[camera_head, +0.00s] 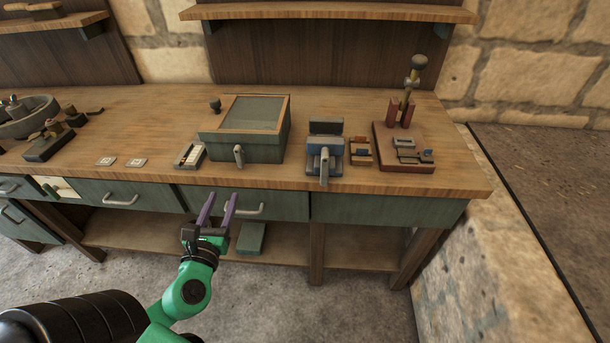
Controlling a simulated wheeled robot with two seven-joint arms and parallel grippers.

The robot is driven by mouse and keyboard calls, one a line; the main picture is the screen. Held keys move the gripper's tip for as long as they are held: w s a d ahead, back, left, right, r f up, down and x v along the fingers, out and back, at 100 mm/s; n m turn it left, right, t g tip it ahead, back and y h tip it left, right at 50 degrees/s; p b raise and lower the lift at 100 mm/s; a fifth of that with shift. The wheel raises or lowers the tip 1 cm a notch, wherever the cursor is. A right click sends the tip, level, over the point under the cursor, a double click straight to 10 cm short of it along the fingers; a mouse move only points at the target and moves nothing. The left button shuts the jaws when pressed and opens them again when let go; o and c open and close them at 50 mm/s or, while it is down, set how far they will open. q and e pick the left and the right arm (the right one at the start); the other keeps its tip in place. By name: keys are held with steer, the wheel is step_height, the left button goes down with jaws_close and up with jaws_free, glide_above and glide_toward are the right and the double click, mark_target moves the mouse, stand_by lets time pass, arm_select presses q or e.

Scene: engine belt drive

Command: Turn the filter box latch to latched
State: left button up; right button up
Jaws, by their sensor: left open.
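A green box with a wood-framed lid (243,145), which looks like the filter box, stands on the wooden workbench. A small grey latch lever (239,156) sits on its front face and points roughly upright; I cannot tell whether it is latched. My left gripper (217,206) has purple fingers, held apart and pointing toward the bench. It is empty, in front of the drawers, lower in the picture than the latch and a little left of it. My right gripper is not in view.
A blue-grey device with a lever (324,153) stands right of the box, then a red-based stand (402,150). A small tray (189,155) sits to the left. Drawer handles (243,209) stick out near my gripper. A shelf (330,13) hangs above the bench.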

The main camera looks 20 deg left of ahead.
mark_target(238, 159)
arm_select(q)
steer(key=shift+m+t+h, duration=0.3)
steer(key=p+x, duration=0.1)
steer(key=x, duration=0.3)
steer(key=p+x, duration=0.1)
steer(key=x, duration=0.4)
steer(key=r+p+x, duration=0.1)
steer(key=x, duration=0.3)
steer(key=shift+w+a, duration=0.15)
steer(key=shift+w, duration=0.25)
steer(key=shift+w+a+f, duration=0.1)
steer(key=shift+w+a, duration=0.1)
steer(key=shift+w, duration=0.25)
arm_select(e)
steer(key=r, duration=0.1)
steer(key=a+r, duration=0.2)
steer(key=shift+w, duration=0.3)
arm_select(q)
steer(key=shift+d, duration=0.1)
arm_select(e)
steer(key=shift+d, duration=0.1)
arm_select(q)
steer(key=shift+s, duration=0.1)
jaws_close()
